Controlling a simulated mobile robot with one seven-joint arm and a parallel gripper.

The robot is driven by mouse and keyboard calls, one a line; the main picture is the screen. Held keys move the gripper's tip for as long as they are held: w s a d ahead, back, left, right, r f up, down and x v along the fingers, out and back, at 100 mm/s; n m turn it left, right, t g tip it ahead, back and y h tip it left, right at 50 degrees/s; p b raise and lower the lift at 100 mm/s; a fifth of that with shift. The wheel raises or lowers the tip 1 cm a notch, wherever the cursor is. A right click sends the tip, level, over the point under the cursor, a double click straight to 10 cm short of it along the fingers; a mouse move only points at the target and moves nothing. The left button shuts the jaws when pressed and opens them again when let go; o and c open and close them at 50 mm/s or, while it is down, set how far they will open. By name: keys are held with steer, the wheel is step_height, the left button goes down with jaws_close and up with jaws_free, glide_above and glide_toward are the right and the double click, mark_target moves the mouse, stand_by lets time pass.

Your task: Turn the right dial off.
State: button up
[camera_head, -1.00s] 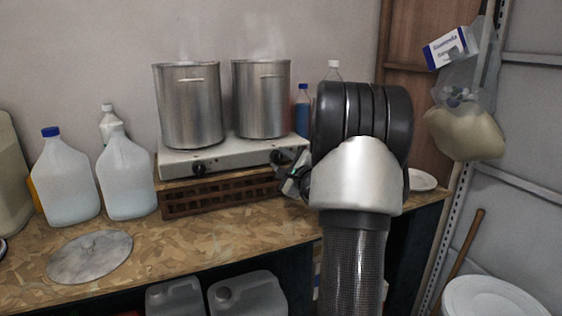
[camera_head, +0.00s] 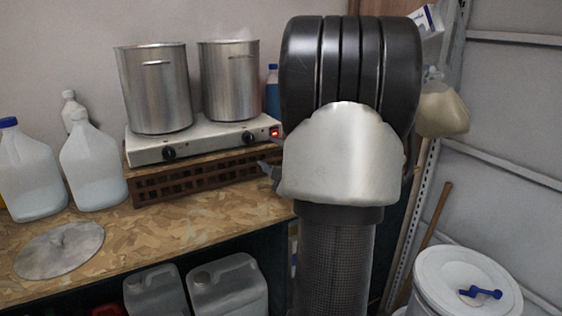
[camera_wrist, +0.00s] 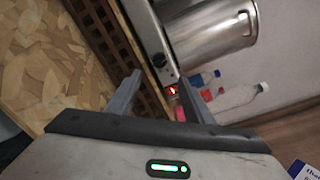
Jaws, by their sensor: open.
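A white double hot plate (camera_head: 200,141) stands on a dark slatted crate (camera_head: 205,180) on the bench. Its left dial (camera_head: 168,153) and right dial (camera_head: 248,137) are black knobs on the front face. A red light (camera_head: 275,132) glows at the right end. My gripper (camera_head: 268,170) is mostly hidden behind my arm, just right of and below the right dial. In the wrist view my gripper (camera_wrist: 160,77) is open and empty. A dial (camera_wrist: 159,60) shows just beyond its fingertips, with no clear contact. The red light (camera_wrist: 172,90) shows near the right finger.
Two steel pots (camera_head: 157,90) (camera_head: 229,82) stand on the hot plate. Plastic jugs (camera_head: 93,167) and a round metal lid (camera_head: 59,249) are on the left of the bench. A blue bottle (camera_head: 272,92) stands behind the hot plate's right end. A white drum (camera_head: 465,270) stands at right.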

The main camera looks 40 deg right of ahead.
steer(key=v, duration=0.5)
steer(key=shift+s, duration=0.25)
steer(key=shift+w+a, duration=0.1)
